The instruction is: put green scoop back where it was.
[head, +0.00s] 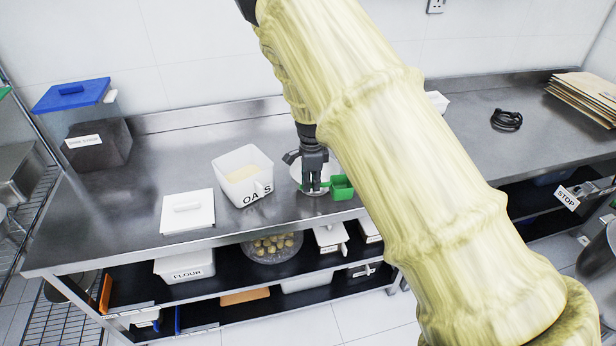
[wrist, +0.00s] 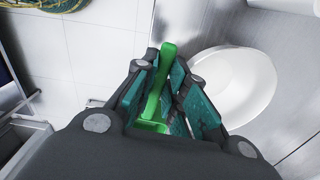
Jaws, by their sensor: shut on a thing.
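The green scoop (head: 342,186) shows in the head view just right of my gripper (head: 314,186), above the steel table near its front edge. My gripper is shut on the scoop. In the wrist view, the scoop's handle (wrist: 159,85) stands up between the teal finger pads of my gripper (wrist: 168,85), and part of its bowl shows below. A white round bowl (wrist: 236,88) is beside the gripper in the wrist view. In the head view it (head: 297,172) is partly hidden behind the gripper.
A white OATS tub (head: 236,185) stands open left of the gripper, with its white lid (head: 188,211) on the table beside it. A dark bin with a blue lid (head: 75,94) is at the far left. A black cable (head: 507,120) and brown folders (head: 587,95) lie at right. My arm hides the table's middle.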

